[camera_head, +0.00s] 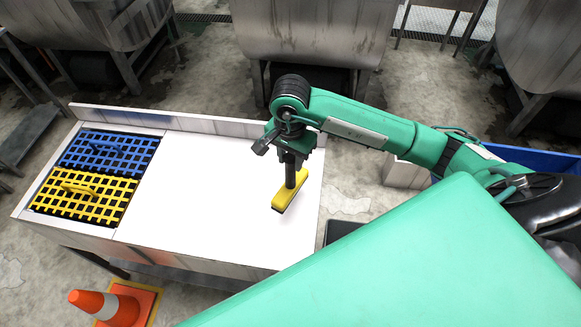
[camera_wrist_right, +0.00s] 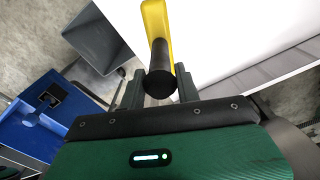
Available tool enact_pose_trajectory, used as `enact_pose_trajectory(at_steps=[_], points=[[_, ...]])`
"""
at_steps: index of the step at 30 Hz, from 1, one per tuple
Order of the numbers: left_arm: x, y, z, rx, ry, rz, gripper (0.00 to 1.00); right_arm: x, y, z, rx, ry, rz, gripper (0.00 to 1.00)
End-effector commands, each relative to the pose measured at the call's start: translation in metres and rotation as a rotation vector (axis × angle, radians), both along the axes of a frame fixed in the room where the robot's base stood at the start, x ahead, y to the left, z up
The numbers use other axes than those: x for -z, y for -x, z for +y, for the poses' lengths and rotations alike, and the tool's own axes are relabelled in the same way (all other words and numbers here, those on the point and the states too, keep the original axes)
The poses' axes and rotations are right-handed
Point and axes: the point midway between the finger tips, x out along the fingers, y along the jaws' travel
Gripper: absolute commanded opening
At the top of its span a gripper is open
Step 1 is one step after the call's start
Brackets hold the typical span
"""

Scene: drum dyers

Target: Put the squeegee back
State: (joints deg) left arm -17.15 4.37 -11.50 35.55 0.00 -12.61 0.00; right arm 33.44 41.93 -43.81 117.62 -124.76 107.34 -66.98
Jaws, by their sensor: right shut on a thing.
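The squeegee has a yellow head (camera_head: 285,197) and a dark round handle (camera_wrist_right: 160,80). My right gripper (camera_head: 290,158) is shut on the handle, with the squeegee upright, head down, over the right part of the white table (camera_head: 195,190). In the right wrist view the fingers of my right gripper (camera_wrist_right: 158,90) stand on either side of the handle. I cannot tell if the head touches the table top. My left gripper is not in view.
A blue grid (camera_head: 108,150) and a yellow grid (camera_head: 85,197), each with a handle, sit at the table's left end. An orange cone (camera_head: 105,306) stands on the floor in front. A grey bin (camera_wrist_right: 97,38) and a blue container (camera_wrist_right: 45,115) are beside the table. The table's middle is clear.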

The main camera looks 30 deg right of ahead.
Motion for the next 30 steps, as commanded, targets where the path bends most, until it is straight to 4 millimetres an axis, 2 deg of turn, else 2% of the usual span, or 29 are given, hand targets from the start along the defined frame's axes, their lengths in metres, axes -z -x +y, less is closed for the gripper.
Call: enact_pose_trajectory(at_steps=[3,10,16,27,28,30], points=[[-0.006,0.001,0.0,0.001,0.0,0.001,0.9,0.014,0.0,0.0,0.001,-0.001,0.003,0.04],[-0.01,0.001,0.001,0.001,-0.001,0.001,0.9,0.03,0.001,0.0,0.0,-0.001,0.003,0.04],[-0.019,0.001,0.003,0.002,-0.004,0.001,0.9,0.057,0.001,0.0,0.001,-0.001,0.003,0.04],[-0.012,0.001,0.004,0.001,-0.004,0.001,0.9,0.063,0.0,0.0,0.0,0.0,-0.001,0.04],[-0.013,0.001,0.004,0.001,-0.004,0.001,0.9,0.063,0.0,0.0,0.0,0.0,0.0,0.35],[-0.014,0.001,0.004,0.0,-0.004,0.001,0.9,0.062,0.0,0.0,0.0,0.0,0.0,0.48]])
